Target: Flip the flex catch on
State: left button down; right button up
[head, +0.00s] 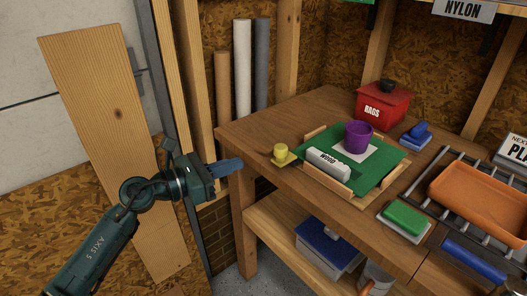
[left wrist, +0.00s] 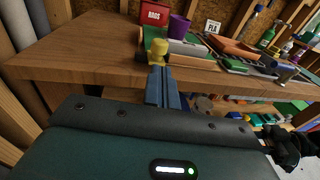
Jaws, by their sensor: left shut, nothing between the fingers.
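A yellow knob on a square yellow base (head: 281,154) stands at the bench's front left edge; I cannot tell whether it is the flex catch, and no part is labelled so. Beside it lies a green sheet (head: 376,176) in a wooden frame, with a grey block marked WOOD (head: 328,165) at its near edge and a purple cup (head: 359,137) on a white square. My left gripper (head: 238,164) is shut and empty, left of the knob and apart from it. In the left wrist view its blue fingers (left wrist: 162,84) point toward the yellow knob (left wrist: 159,47). My right gripper is not seen.
A green block (head: 404,216), an orange tray (head: 478,198) and a blue roller (head: 475,262) lie to the right. The wooden bench (head: 258,127) is bare at its left end. A lidded bin (head: 326,248) sits below.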

aim_at(279, 145)
pick_arm(q)
jog(key=x, duration=0.8)
jog(key=shift+w+d+p, duration=0.15)
jog(key=shift+d+p, duration=0.05)
jog(key=shift+p, duration=0.2)
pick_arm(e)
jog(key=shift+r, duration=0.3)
pick_arm(q)
jog(key=shift+w+d, duration=0.25)
jog(key=b+x, duration=0.2)
jog(key=x, duration=0.1)
jog(key=shift+w+d, duration=0.15)
jog(key=shift+w, duration=0.3)
jog(key=shift+w+d+r, duration=0.1)
jog(key=shift+w+r, duration=0.05)
jog(key=shift+r, duration=0.2)
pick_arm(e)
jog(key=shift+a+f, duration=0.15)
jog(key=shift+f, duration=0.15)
